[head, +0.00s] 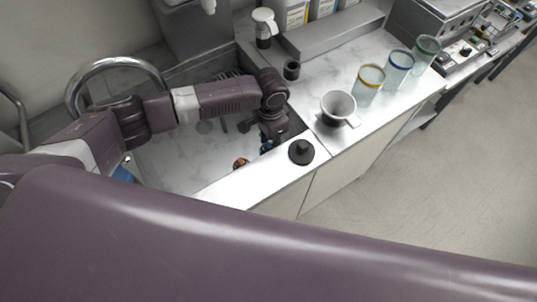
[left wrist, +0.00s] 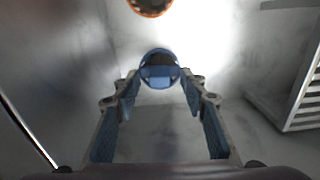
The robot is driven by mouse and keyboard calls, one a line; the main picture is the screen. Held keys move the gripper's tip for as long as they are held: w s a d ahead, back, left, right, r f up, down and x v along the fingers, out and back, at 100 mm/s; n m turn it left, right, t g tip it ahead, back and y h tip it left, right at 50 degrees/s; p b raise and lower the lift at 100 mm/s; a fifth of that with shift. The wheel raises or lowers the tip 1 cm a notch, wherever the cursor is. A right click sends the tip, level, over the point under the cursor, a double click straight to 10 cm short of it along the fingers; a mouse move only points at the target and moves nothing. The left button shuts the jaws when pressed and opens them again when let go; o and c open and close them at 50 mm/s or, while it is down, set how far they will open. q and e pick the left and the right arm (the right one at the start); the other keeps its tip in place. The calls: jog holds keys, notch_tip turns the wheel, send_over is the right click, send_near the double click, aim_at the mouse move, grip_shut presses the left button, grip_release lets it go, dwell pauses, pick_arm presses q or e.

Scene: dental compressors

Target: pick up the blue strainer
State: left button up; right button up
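My right gripper is not in view.
A curved faucet (head: 115,66) stands at the left. A black stopper (head: 301,152) sits on the counter edge.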

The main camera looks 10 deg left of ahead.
pick_arm(q)
jog(key=c, duration=1)
